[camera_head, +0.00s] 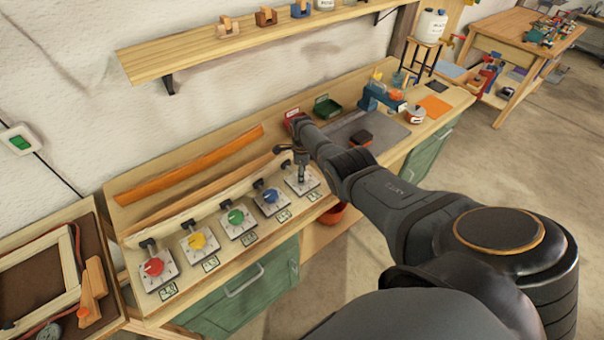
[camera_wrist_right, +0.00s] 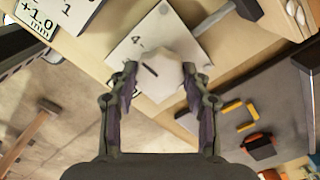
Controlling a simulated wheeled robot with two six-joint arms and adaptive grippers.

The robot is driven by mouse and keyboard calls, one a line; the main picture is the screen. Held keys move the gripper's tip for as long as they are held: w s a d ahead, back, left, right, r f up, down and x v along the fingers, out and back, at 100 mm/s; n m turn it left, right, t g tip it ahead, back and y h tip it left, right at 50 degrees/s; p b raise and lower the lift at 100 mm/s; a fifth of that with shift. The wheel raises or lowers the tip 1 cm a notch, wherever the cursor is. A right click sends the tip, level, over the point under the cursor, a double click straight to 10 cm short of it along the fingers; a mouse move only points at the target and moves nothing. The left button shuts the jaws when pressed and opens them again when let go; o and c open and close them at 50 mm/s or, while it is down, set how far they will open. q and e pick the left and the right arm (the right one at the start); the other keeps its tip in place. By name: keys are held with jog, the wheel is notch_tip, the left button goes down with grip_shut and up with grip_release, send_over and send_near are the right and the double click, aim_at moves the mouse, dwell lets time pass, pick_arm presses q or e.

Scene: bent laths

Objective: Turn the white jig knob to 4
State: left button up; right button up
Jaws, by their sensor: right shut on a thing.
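The white jig knob (camera_wrist_right: 168,78) sits on a pale square dial plate (camera_wrist_right: 132,48), with a dark line on its face and a "4" printed on the plate near it. My right gripper (camera_wrist_right: 160,76) has a finger on each side of the knob and is shut on it. In the head view the right gripper (camera_head: 301,174) points down onto the rightmost dial plate (camera_head: 312,186) and mostly hides the white knob. Which number the line points at is hard to tell. My left gripper is not in view.
To the left stand the blue knob (camera_head: 270,196), green knob (camera_head: 236,216), yellow knob (camera_head: 197,241) and red knob (camera_head: 153,267) on similar plates. An orange lath (camera_head: 190,167) lies behind them. A grey mat (camera_head: 385,134) lies right of the gripper.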

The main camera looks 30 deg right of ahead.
jog(key=shift+w+r+m, duration=0.1)
jog(key=shift+m, duration=0.3)
jog(key=o, duration=1.2)
jog(key=shift+c, duration=0.2)
notch_tip(320, 180, up, 12)
